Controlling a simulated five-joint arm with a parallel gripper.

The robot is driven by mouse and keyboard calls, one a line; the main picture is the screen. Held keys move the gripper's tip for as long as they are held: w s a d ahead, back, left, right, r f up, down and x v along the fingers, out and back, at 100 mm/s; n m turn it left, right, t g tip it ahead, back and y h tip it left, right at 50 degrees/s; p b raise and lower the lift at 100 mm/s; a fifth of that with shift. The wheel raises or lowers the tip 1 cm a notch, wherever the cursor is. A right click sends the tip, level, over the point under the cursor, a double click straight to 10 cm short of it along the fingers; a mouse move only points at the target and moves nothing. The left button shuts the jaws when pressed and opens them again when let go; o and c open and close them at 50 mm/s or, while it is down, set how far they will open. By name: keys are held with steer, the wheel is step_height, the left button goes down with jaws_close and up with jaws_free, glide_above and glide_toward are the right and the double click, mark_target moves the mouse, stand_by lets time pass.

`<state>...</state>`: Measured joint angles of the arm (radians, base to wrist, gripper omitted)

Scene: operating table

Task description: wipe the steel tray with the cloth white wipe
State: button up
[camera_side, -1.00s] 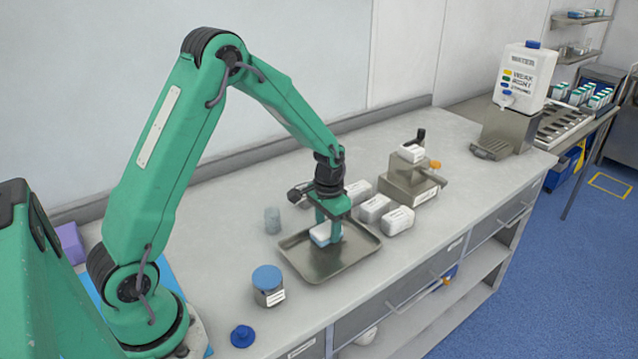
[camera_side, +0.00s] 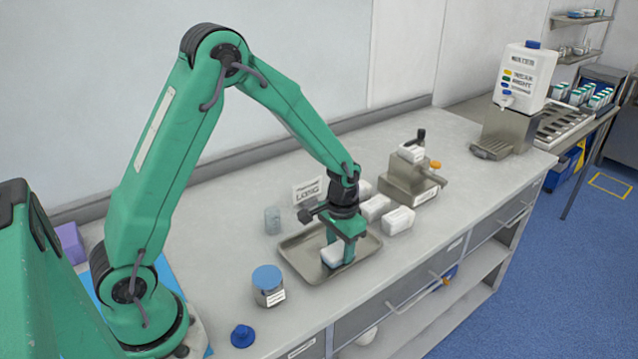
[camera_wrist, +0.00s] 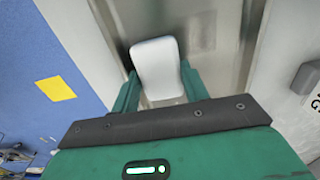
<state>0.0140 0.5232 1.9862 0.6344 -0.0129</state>
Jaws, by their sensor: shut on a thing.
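The steel tray (camera_side: 308,270) lies on the grey counter in the side view, and its bare metal fills the area around the fingers in the wrist view (camera_wrist: 213,45). The white wipe (camera_wrist: 158,68) is a pale rounded block between the two green fingers in the wrist view. My gripper (camera_side: 340,253) points down over the right part of the tray and is shut on the wipe, which shows as a small white patch (camera_side: 332,254) in the side view. The wipe is low over the tray; whether it touches the metal is hard to tell.
A jar with a blue lid (camera_side: 268,285) stands just in front of the tray, and a clear glass (camera_side: 272,220) stands behind it. White packs (camera_side: 398,220) and a steel device (camera_side: 408,180) stand to the right. A blue cap (camera_side: 242,336) lies near the front edge.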

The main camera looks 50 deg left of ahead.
mark_target(318, 243)
steer(key=shift+s, duration=0.5)
steer(key=shift+a, duration=3.5)
steer(key=shift+a+r, duration=0.1)
steer(key=shift+r, duration=0.05)
step_height(318, 243, up, 8)
steer(key=shift+s, duration=0.1)
